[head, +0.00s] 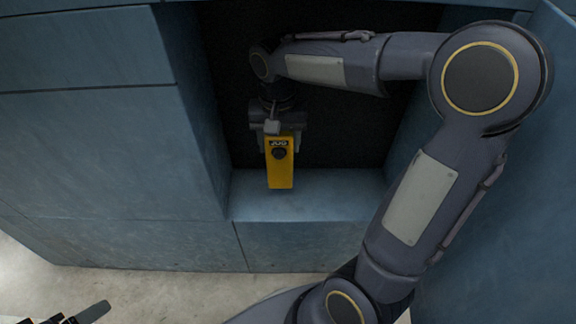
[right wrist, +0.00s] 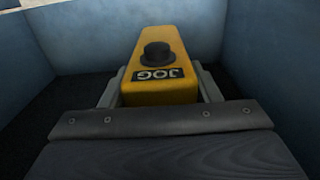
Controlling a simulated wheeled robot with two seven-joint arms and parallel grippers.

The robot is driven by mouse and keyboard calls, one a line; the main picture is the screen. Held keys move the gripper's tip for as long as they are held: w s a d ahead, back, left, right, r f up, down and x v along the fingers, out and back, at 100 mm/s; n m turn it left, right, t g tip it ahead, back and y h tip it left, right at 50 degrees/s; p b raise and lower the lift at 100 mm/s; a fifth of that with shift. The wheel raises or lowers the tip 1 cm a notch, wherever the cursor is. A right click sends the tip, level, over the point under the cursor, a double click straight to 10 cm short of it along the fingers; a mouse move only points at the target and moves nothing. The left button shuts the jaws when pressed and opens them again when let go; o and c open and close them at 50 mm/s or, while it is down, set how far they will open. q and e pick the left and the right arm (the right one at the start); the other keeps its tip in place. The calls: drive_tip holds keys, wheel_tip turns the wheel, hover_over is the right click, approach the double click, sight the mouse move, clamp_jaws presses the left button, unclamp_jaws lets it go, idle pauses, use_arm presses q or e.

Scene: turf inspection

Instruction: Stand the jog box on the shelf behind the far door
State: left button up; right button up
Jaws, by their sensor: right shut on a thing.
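The yellow jog box (head: 280,172) has a black knob and a "JOG" label near its top. My right gripper (head: 279,143) is shut on its upper end, inside the recess. The box hangs upright in the head view, with its lower end over the blue shelf (head: 335,190). I cannot tell whether it touches the shelf. In the right wrist view, the jog box (right wrist: 160,65) sits between the two grey fingers (right wrist: 161,88). The open door is probably the blue panel (head: 540,150) at the right edge. My left gripper (head: 75,316) only partly shows at the bottom left.
Blue walls (head: 205,110) close in the recess at left and right, and its back is dark. A blue front face (head: 300,245) lies below the shelf. Bare shelf shows to the right of the box. Pale floor (head: 150,285) lies in front.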

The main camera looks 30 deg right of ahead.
sight(280, 160)
wheel_tip(280, 160, down, 6)
drive_tip(key=shift+b, duration=1.15)
drive_tip(key=shift+f, duration=0.2)
drive_tip(key=o, duration=1.6)
wheel_tip(280, 160, up, 7)
drive_tip(key=p, duration=0.3)
drive_tip(key=shift+r+p, duration=0.3)
drive_tip(key=shift+r, duration=0.2)
